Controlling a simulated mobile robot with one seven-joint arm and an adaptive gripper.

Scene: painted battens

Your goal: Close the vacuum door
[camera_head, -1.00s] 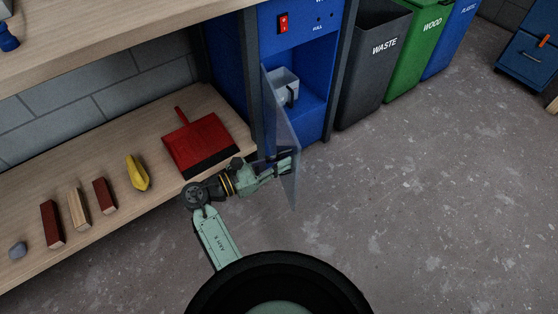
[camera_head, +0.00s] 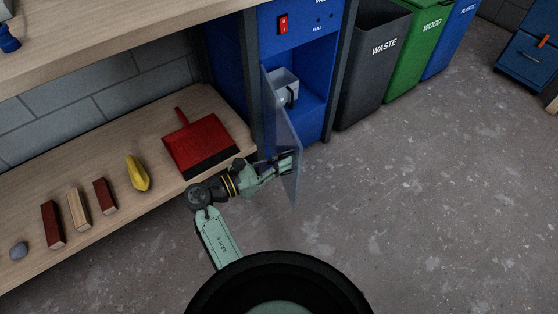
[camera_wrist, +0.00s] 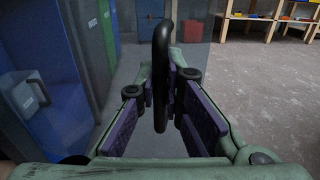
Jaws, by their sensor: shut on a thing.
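The vacuum door (camera_head: 285,138) is a clear panel that stands open in front of the blue vacuum cabinet (camera_head: 312,128), swung out from the left side of its opening. A grey-white container (camera_head: 286,82) sits inside, partly seen through the panel. My gripper (camera_head: 286,164) is at the lower part of the door. In the wrist view my gripper (camera_wrist: 161,88) has its purple pads on both sides of the black door handle (camera_wrist: 162,50) and is shut on it. In the head view the handle is hard to make out.
A wooden shelf (camera_head: 110,240) at left holds a red dustpan (camera_head: 195,143), a yellow object (camera_head: 137,173) and several blocks. A dark waste bin (camera_head: 372,65) stands right of the cabinet, with green and blue bins beyond. The floor (camera_head: 420,200) at right is clear.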

